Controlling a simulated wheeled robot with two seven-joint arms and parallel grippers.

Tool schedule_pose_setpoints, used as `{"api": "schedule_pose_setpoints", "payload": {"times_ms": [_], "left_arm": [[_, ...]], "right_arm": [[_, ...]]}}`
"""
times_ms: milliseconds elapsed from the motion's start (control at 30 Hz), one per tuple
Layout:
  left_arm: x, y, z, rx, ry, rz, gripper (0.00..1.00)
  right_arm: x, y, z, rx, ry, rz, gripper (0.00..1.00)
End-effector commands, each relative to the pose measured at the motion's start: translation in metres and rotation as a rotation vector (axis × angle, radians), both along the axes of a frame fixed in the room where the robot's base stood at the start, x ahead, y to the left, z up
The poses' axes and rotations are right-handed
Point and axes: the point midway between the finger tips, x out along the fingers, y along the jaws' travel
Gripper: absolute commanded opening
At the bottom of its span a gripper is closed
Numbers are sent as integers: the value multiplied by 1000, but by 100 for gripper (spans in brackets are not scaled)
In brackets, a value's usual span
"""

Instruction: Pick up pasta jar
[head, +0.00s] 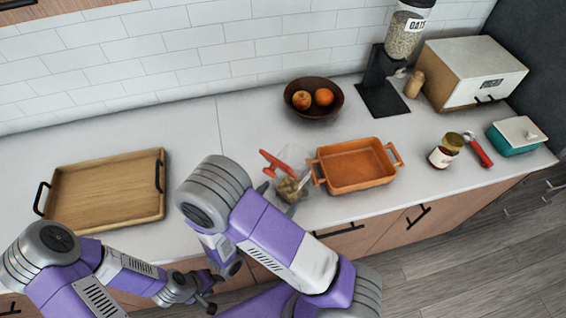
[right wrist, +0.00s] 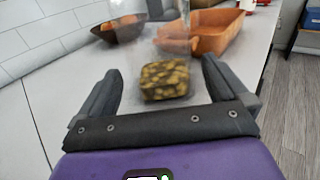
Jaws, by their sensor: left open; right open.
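The pasta jar (head: 289,189) is a clear jar with yellowish pasta in its lower part. It stands on the white counter, just left of the orange baking dish. A red-orange piece shows at its top in the head view. In the right wrist view the jar (right wrist: 165,80) is ahead, between the two dark fingers of my open right gripper (right wrist: 160,85). I cannot tell whether either finger touches it. In the head view my right arm hides part of this gripper (head: 283,186). My left gripper (head: 208,303) is open and low at the counter's front edge, away from the jar.
The orange baking dish (head: 355,168) stands close to the jar's right. A dark fruit bowl (head: 300,88) is behind it. A wooden tray (head: 105,192) lies at the left. A small jar (head: 440,157), a red-handled tool (head: 480,150) and a teal container (head: 515,138) are at the right.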

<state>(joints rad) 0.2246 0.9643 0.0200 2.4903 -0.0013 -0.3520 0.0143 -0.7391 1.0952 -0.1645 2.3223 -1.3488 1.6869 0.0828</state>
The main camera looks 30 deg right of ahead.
Motion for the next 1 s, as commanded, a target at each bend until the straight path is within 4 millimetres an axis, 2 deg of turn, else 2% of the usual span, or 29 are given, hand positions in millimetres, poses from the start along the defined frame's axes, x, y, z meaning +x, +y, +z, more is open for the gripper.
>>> {"api": "schedule_pose_setpoints", "payload": {"times_ms": [533,667,867,1000], "left_arm": [[0,0,3,0,1,0,43],[0,0,3,0,1,0,43],[0,0,3,0,1,0,43],[0,0,3,0,1,0,43]], "right_arm": [[31,-59,8,0,0,-6,100],[35,-66,8,0,0,-4,100],[36,-66,7,0,0,-2,100],[36,-66,7,0,0,-2,80]]}}
